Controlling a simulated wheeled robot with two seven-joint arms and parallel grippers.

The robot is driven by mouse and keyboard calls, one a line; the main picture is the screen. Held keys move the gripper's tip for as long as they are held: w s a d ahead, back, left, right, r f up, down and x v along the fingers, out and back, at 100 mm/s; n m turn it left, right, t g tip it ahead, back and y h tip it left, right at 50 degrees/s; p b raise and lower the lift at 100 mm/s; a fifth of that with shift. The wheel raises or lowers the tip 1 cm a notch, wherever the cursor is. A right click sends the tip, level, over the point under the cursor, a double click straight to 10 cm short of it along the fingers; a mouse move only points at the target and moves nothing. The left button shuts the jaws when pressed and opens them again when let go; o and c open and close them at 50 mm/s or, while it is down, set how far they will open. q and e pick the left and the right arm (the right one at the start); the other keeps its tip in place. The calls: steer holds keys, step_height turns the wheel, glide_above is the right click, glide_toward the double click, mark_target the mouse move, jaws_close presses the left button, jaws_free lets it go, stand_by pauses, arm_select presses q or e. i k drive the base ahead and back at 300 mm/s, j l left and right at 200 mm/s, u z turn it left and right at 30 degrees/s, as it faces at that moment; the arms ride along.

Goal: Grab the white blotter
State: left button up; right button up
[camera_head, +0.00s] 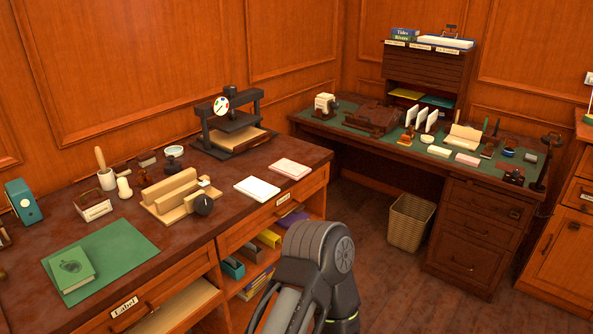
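A flat white pad (257,188) lies near the front edge of the left desk, and it may be the white blotter. A pale pinkish pad (290,168) lies just right of it, a little apart. On the far desk lie a small white block (440,151) and a pink one (467,159). I cannot tell for sure which white thing is the blotter. Neither of my grippers shows; only a dark grey arm link of mine rises from the bottom middle, below the left desk's front edge, well apart from the pads.
The left desk (225,215) holds a wooden rack (175,195), a black press (232,125), a green mat (120,250) with a green book (70,270), and a mortar (106,178). A wicker basket (410,222) stands on the floor. The desktop around the white pad is mostly clear.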

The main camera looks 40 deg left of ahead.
mark_target(258, 190)
steer(key=i+u, duration=0.3)
steer(key=i, duration=0.15)
steer(key=i+l+u, duration=0.3)
steer(key=i, duration=0.15)
steer(key=i+l+u, duration=0.55)
steer(key=u, duration=0.15)
steer(key=i+l+u, duration=0.6)
steer(key=l+u, duration=0.15)
steer(key=i+l+u, duration=0.15)
steer(key=l+u, duration=0.25)
steer(key=l, duration=0.2)
